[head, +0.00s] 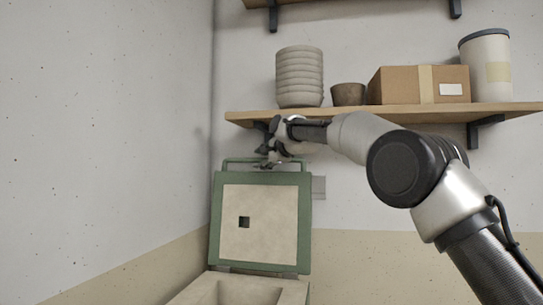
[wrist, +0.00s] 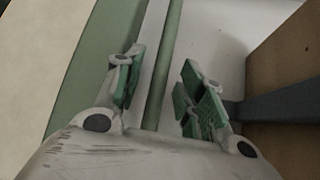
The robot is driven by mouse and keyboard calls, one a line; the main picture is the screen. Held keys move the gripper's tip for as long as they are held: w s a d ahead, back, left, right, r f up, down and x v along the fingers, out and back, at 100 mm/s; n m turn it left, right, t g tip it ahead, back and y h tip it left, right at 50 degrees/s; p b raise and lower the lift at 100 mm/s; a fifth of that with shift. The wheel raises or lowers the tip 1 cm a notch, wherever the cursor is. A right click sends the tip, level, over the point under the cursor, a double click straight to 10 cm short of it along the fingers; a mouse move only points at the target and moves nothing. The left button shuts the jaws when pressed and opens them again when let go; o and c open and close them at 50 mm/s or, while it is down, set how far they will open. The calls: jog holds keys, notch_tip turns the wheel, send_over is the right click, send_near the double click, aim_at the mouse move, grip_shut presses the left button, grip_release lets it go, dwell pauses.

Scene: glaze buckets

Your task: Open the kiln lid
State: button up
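The kiln lid (head: 260,222) stands upright at the back of the kiln (head: 240,290), with its pale inner face and green rim towards me. The kiln's opening shows at the bottom of the head view. A green bar handle (head: 238,160) runs along the lid's top edge; it also shows in the wrist view (wrist: 163,75). My gripper (head: 271,162) is at this handle. In the wrist view my gripper (wrist: 162,92) is open, its green-padded fingers apart on either side of the bar, with gaps to it. I cannot tell how deep the bar sits between them.
A wooden shelf (head: 400,113) is close above my gripper. It holds stacked bowls (head: 299,77), a brown pot (head: 348,94), a cardboard box (head: 418,85) and a lidded bucket (head: 486,66). Walls stand close at the left and behind.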

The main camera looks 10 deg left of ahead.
jog(key=v, duration=1)
jog(key=shift+s+d, duration=0.2)
jog(key=shift+s, duration=0.05)
jog(key=shift+r, duration=0.15)
